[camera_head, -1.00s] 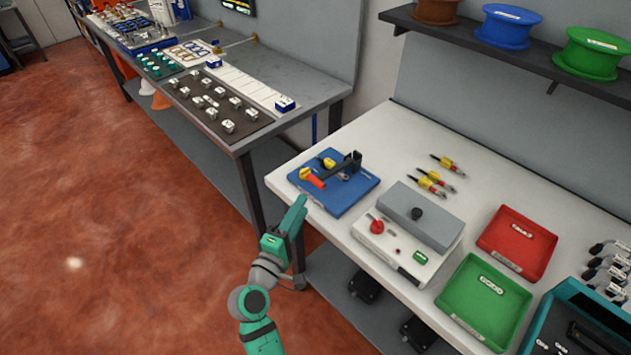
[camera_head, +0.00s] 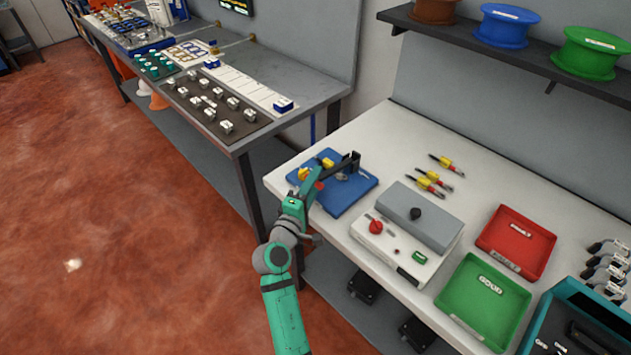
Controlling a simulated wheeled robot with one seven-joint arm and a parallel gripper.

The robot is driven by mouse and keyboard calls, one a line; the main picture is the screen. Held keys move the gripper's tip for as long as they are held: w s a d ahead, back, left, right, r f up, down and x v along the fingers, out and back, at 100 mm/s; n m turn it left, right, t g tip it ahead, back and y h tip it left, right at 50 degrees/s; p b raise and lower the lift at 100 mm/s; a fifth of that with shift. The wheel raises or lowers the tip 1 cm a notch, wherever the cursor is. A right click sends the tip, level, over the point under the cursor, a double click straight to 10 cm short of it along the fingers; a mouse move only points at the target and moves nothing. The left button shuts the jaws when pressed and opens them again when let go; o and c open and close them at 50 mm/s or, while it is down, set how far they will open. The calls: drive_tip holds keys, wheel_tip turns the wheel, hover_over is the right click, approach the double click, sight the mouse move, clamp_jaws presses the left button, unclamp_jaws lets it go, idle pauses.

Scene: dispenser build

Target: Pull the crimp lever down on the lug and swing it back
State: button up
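The crimp press stands on a blue base plate (camera_head: 352,197) at the left end of the white bench. Its black lever (camera_head: 340,170) runs to a dark upright post at the right, with a red grip (camera_head: 319,185) at its near left end. Yellow parts (camera_head: 304,173) sit on the plate beside the lever. My gripper (camera_head: 314,178) is at the red grip and covers most of it. Whether the fingers are closed around it cannot be told. The lug is too small to make out.
Red (camera_head: 516,243) and green (camera_head: 484,305) trays lie further right. Several yellow-and-red pieces (camera_head: 433,180) lie behind the box. A shelf with spools (camera_head: 505,30) hangs above.

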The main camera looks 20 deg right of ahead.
drive_tip(key=shift+a, duration=0.15)
clamp_jaws()
drive_tip(key=shift+s, duration=0.1)
drive_tip(key=shift+r, duration=0.1)
